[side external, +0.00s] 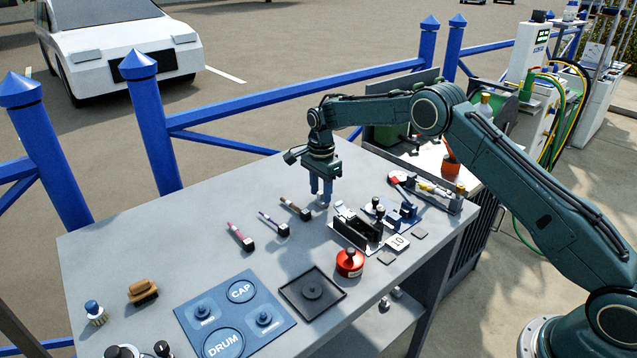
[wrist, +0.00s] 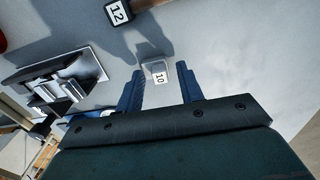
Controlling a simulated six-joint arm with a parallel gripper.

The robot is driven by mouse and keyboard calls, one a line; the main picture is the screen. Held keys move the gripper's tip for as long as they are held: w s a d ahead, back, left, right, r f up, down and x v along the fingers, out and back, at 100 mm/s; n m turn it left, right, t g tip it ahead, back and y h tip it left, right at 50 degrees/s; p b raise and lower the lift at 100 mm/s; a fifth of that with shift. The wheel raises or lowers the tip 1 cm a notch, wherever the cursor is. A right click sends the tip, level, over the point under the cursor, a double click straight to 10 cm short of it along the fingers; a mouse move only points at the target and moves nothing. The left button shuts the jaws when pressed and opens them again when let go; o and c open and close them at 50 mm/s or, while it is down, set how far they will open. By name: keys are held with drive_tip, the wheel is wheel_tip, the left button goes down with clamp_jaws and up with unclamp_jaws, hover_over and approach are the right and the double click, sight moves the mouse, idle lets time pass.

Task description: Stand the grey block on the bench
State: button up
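A small pale piece of the block (side external: 324,201) shows at the fingertips. I cannot tell whether the block stands or lies.
A black holder with metal pieces (side external: 357,226) is close right of my gripper. Several dark-headed handled tools (side external: 240,236) lie to the left. A red round pot (side external: 349,263), a black square tray (side external: 313,293) and a blue mat (side external: 235,315) are nearer.

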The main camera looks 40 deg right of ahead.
sight(320, 193)
drive_tip(key=shift+r, duration=0.1)
wheel_tip(320, 193, up, 12)
idle(0.6)
idle(0.5)
drive_tip(key=s+a+r+n+t, duration=0.1)
drive_tip(key=s+r+n+t, duration=0.2)
drive_tip(key=s+r+n, duration=1.1)
drive_tip(key=s+f+n+t, duration=0.1)
drive_tip(key=s+n, duration=0.1)
drive_tip(key=s, duration=1.3)
drive_tip(key=s+a+n+t, duration=0.1)
drive_tip(key=s+n, duration=0.1)
drive_tip(key=s, duration=1.4)
drive_tip(key=shift+s+f+t, duration=0.15)
drive_tip(key=shift+f+t, duration=0.15)
drive_tip(key=shift+f, duration=0.05)
